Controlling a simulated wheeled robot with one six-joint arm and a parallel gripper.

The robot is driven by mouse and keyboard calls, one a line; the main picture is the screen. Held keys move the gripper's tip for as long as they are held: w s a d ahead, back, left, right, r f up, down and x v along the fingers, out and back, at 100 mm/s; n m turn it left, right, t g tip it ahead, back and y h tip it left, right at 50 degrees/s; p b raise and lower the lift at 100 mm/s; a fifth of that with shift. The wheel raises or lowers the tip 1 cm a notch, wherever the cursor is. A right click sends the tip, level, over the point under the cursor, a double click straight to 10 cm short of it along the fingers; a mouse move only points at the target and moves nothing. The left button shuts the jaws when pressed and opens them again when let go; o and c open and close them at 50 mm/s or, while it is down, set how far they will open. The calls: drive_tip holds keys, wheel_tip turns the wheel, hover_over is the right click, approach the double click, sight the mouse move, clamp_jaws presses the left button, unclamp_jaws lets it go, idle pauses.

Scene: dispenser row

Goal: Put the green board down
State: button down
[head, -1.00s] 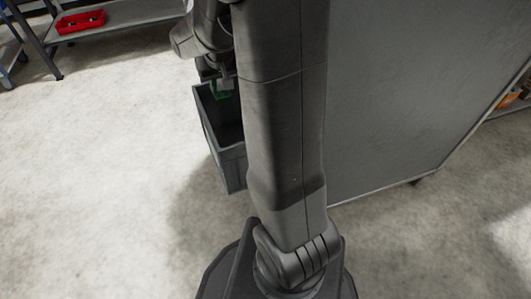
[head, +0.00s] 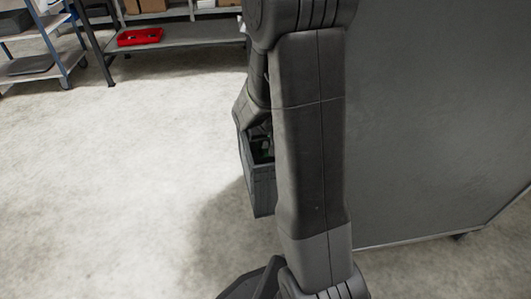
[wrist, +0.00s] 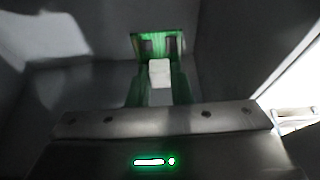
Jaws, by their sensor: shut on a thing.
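The green board (wrist: 157,42) shows in the wrist view at the upper middle, between and beyond my fingertips, with a pale block-like patch in front of it. My gripper (wrist: 158,76) is shut on the board. Grey walls surround the gripper and the board, so they are inside the grey bin (head: 262,190). The bin also shows in the wrist view (wrist: 235,45). In the head view my arm hides most of the gripper and the board. I cannot tell whether the board touches the bin's floor.
A large grey panel (head: 430,120) stands close on the right of my arm. A red tray (head: 139,37) lies on a grey bench (head: 190,36) at the back, beside a blue-framed trolley (head: 48,45). The pale floor on the left is clear.

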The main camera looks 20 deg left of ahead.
sight(265, 149)
drive_tip(key=shift+f+b, duration=0.65)
drive_tip(key=shift+f, duration=1.35)
drive_tip(key=shift+f+b, duration=0.65)
drive_tip(key=shift+b, duration=0.05)
drive_tip(key=c, duration=1.3)
unclamp_jaws()
drive_tip(key=shift+r, duration=0.1)
drive_tip(key=shift+r+p, duration=0.45)
drive_tip(key=shift+p, duration=0.1)
drive_tip(key=p+v, duration=0.3)
drive_tip(key=v, duration=0.4)
drive_tip(key=shift+s+r, duration=0.1)
drive_tip(key=shift+r, duration=0.25)
